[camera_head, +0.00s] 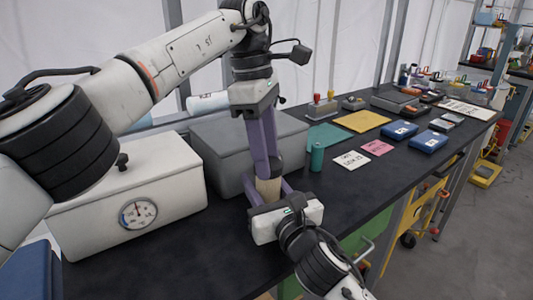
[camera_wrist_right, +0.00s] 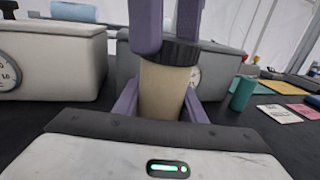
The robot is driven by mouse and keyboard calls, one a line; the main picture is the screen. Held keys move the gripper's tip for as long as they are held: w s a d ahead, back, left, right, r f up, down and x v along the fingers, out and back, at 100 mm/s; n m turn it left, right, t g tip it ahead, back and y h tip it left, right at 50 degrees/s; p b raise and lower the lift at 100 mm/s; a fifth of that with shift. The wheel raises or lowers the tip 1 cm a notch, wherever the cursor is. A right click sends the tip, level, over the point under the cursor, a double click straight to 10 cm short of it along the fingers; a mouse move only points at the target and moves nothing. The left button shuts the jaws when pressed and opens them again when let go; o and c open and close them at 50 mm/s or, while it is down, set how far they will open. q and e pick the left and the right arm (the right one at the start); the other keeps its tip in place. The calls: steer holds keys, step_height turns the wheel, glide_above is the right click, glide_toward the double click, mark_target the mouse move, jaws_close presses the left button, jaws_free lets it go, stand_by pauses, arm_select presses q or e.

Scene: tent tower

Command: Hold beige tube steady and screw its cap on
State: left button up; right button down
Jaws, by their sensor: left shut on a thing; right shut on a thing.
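The beige tube (camera_head: 268,189) stands upright above the dark bench between the purple fingers of my right gripper (camera_head: 270,195), which is shut on it. It also shows in the right wrist view (camera_wrist_right: 163,90). A dark ribbed cap (camera_wrist_right: 168,53) sits at the tube's top, with no clear gap between them; how far it is threaded cannot be told. My left gripper (camera_head: 267,166) comes down from above with its purple fingers shut on the cap. In the head view the cap is mostly hidden by these fingers.
A white box with a dial (camera_head: 128,182) stands left of the grippers, and a grey box (camera_head: 215,150) close behind them. A green cylinder (camera_head: 317,158) stands to the right, near cards and mats. The bench's front edge runs close to my right gripper.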

mark_target(273, 199)
arm_select(q)
steer(key=shift+m, duration=1.2)
steer(key=o, duration=1.7)
steer(key=shift+c, duration=0.2)
arm_select(e)
steer(key=c, duration=1)
jaws_free()
steer(key=shift+c, duration=0.2)
steer(key=shift+s, duration=0.1)
arm_select(q)
steer(key=shift+r+p, duration=0.3)
arm_select(e)
steer(key=v, duration=1)
